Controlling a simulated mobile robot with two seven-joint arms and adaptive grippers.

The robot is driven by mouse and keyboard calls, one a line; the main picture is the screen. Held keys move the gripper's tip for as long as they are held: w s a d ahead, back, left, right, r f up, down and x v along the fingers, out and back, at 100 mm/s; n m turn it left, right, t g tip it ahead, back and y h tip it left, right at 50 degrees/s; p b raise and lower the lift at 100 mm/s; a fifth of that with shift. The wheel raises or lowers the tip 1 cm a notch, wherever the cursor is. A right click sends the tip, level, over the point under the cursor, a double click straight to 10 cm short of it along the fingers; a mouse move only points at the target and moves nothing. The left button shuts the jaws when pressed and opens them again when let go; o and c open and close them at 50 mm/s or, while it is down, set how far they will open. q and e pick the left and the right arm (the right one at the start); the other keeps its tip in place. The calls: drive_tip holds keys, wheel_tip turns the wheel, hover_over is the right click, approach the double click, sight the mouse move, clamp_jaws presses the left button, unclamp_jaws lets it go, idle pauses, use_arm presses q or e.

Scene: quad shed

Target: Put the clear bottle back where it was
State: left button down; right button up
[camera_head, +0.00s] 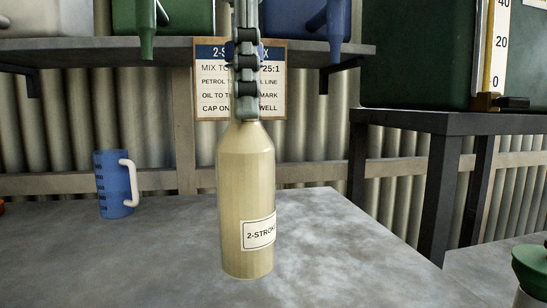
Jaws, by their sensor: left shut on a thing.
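The clear bottle (246,190) shows pale yellow in the middle of the view, with a white 2-STROKE label low on its side. It is upright, over the grey bench top (335,235). I cannot tell whether its base touches the bench or hangs just above it. My left gripper (247,108) comes down from above and is shut on the bottle's neck, hiding the neck and top. My right gripper is not in view.
A blue jug (114,184) with a white handle stands on the bench at left. A notice board (273,103) hangs behind. A shelf (90,45) holds containers with taps. A dark stand (430,122) bears a green tank (415,60). A green-capped container (531,265) is at lower right.

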sight(246, 165)
use_arm(q)
drive_tip(key=d+f, duration=0.1)
drive_tip(key=w+d, duration=0.1)
drive_tip(key=d, duration=0.1)
drive_tip(key=shift+f, duration=0.4)
wheel_tip(246, 165, down, 4)
drive_tip(key=shift+r+b, duration=0.1)
drive_tip(key=shift+b, duration=0.8)
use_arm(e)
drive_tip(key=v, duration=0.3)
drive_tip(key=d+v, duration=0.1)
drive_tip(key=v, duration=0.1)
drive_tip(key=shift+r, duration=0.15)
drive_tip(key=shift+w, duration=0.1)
use_arm(q)
drive_tip(key=shift+f, duration=0.25)
drive_tip(key=c, duration=1.2)
unclamp_jaws()
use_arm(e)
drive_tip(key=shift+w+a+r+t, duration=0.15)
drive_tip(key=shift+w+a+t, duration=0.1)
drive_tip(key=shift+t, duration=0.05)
